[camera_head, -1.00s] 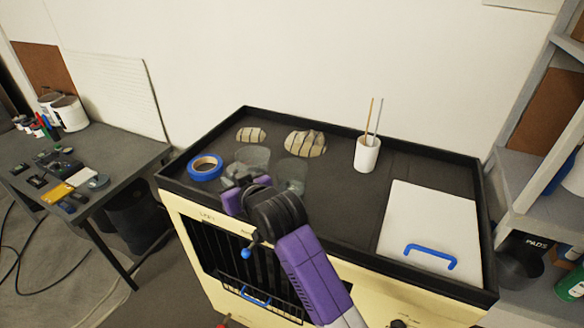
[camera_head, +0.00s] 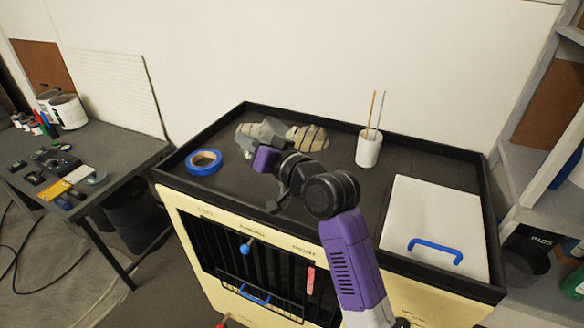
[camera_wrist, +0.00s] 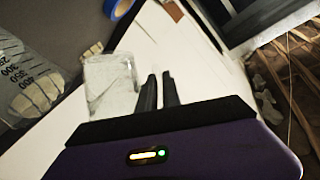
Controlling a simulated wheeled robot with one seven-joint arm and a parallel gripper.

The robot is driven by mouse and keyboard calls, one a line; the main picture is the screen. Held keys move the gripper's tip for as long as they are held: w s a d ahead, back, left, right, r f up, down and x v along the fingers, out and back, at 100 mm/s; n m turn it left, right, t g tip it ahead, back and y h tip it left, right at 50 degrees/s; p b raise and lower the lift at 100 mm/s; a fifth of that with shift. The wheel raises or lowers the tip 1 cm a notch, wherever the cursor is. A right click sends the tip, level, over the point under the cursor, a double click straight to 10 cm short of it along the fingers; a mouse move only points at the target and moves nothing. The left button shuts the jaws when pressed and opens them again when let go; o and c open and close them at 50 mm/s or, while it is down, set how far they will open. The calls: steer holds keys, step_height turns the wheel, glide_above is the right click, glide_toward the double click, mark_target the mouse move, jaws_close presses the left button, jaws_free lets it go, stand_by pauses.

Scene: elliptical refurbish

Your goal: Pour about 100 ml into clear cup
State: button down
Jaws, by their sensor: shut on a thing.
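A clear measuring cup with dark volume marks (camera_wrist: 28,82) fills the left edge of the wrist view, partly cut off and tilted in the picture. A clear cup (camera_wrist: 110,88) stands out left of my fingers, very near the left one. My gripper (camera_wrist: 160,76) has its fingers close together. In the head view my gripper (camera_head: 262,134) is over the back left of the cart top, in front of the striped rags.
Blue tape (camera_head: 205,162) lies left of my gripper. Striped rags (camera_head: 307,138) lie behind it. A white pot with sticks (camera_head: 368,149) and a white board with a blue handle (camera_head: 435,222) are to the right. A black raised rim (camera_head: 190,148) edges the cart.

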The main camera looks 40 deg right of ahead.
steer(key=shift+s+d+r+m+t+b, duration=0.2)
steer(key=shift+r+m+t+b, duration=0.1)
steer(key=shift+r+m+b, duration=0.25)
steer(key=shift+s+d+m+t+b, duration=0.1)
steer(key=shift+d+m+t+b, duration=0.05)
steer(key=shift+m+t+b, duration=0.3)
steer(key=shift+r+b, duration=0.2)
steer(key=shift+b, duration=0.15)
steer(key=shift+s+d+m+b, duration=0.1)
steer(key=shift+d+m+b, duration=0.05)
steer(key=shift+m+b, duration=0.25)
steer(key=shift+s+d+m+t+b, duration=0.25)
steer(key=shift+m+t+b, duration=0.3)
steer(key=shift+b, duration=0.35)
steer(key=shift+w+r, duration=0.1)
steer(key=shift+r, duration=0.05)
steer(key=shift+a, duration=0.1)
steer(key=shift+w+a, duration=0.1)
steer(key=shift+a, duration=0.15)
steer(key=shift+a, duration=0.45)
